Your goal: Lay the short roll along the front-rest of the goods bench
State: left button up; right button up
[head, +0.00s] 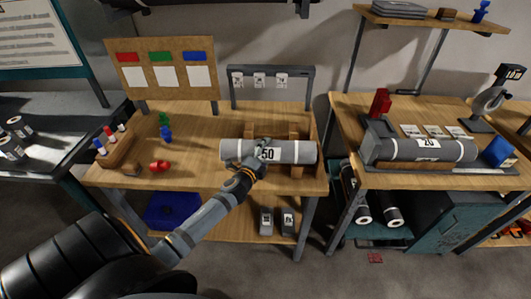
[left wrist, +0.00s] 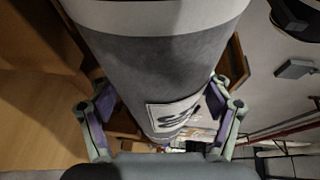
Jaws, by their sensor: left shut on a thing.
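A grey roll (head: 290,152) with white end bands and a white label reading 50 lies level, left to right, over the front right of the middle wooden bench (head: 200,150). My left gripper (head: 258,157) is shut on it near its middle, reaching in from the front. In the left wrist view the roll (left wrist: 150,62) fills the space between the two fingers (left wrist: 164,108). A wooden rest (head: 299,130) with upright blocks shows behind and below the roll. I cannot tell whether the roll touches it. My right gripper is not in view.
Another grey roll (head: 425,149) labelled 20 lies on the right bench. A card board (head: 165,75) and a grey tag rack (head: 270,78) stand at the middle bench's back. Small figures, a red item (head: 159,166) and a wooden tray (head: 115,147) sit left; the bench between is clear.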

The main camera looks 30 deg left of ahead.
pick_arm(q)
jog(key=o, duration=1.5)
jog(key=shift+c, duration=0.2)
jog(key=shift+s, duration=0.2)
jog(key=s+d+r, duration=0.1)
jog(key=s, duration=1)
jog(key=shift+s+d+r, duration=0.2)
jog(key=shift+d+r, duration=0.1)
jog(key=shift+d, duration=0.1)
